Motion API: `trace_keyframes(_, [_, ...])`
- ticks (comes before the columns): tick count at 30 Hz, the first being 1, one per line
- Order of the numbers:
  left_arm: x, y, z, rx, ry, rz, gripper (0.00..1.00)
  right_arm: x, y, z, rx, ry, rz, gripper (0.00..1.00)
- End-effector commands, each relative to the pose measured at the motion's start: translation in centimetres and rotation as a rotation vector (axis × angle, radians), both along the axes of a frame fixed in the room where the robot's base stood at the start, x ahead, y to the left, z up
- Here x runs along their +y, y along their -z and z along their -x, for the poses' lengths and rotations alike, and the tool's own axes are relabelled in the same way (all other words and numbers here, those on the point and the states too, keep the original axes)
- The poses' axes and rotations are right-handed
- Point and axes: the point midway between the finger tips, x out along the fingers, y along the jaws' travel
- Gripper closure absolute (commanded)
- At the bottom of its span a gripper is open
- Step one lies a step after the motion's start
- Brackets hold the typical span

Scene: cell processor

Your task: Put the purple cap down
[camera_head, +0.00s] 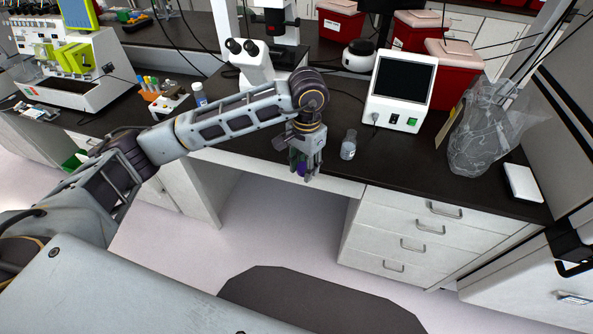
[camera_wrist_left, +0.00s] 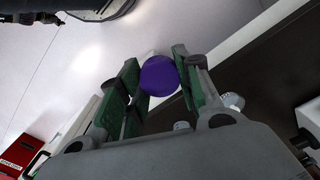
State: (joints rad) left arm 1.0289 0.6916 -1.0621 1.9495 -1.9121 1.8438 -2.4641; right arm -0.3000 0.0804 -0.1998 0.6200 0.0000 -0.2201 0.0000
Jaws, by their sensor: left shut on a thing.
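The purple cap (camera_wrist_left: 159,77) is held between the green-padded fingers of my left gripper (camera_wrist_left: 157,85). In the head view, my left gripper (camera_head: 305,170) points down at the front edge of the dark bench, with a little of the purple cap (camera_head: 301,169) showing between its fingers. The cap appears in front of the counter edge, with the floor behind it in the wrist view. A small clear bottle (camera_head: 348,146) stands upright on the bench, just right of the gripper and apart from it. My right gripper is not seen.
A white device with a dark screen (camera_head: 402,82) stands behind the bottle. A crumpled clear bag (camera_head: 480,130) and a white box (camera_head: 522,183) are to the right. Bare counter (camera_head: 400,160) lies right of the bottle.

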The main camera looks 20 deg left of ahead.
Motion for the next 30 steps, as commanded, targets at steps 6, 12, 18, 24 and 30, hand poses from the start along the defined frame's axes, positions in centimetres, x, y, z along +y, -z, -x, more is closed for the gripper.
trace_keyframes(6, [-1.9,-2.7,0.1,-0.003,0.084,0.001,0.95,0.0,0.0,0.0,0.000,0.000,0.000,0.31])
trace_keyframes(12, [-3.5,-5.0,0.2,-0.001,0.159,0.001,0.95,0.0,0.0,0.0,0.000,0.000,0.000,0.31])
trace_keyframes(18, [-4.9,-7.1,0.3,-0.001,0.226,0.001,0.95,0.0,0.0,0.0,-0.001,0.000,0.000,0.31])
trace_keyframes(24, [-5.7,-8.2,0.4,0.001,0.264,0.000,0.95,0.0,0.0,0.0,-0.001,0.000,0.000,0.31])
trace_keyframes(30, [-5.8,-8.4,0.4,0.001,0.272,0.000,0.95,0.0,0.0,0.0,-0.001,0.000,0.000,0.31])
